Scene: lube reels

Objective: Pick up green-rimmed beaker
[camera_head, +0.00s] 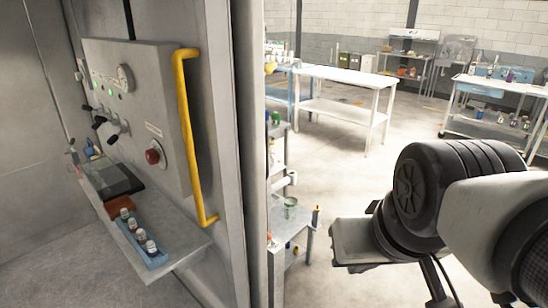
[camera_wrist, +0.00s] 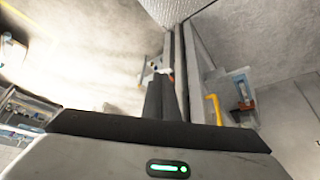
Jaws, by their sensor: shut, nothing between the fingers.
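A small clear beaker with a green rim (camera_head: 291,203) stands on the upper top of a small grey bench (camera_head: 292,222), just right of the metal cabinet edge in the head view. My gripper (camera_wrist: 164,78) shows in the wrist view as two dark fingers side by side, shut with nothing between them. It is away from the beaker. I cannot make out the beaker in the wrist view. The head view shows my arm at the right, but not the fingertips.
A metal cabinet with a yellow handle (camera_head: 187,135) fills the left. A shelf holds a blue rack (camera_head: 135,238) of small bottles. A white table (camera_head: 344,77) and a loaded cart (camera_head: 502,88) stand farther back. Open floor lies between.

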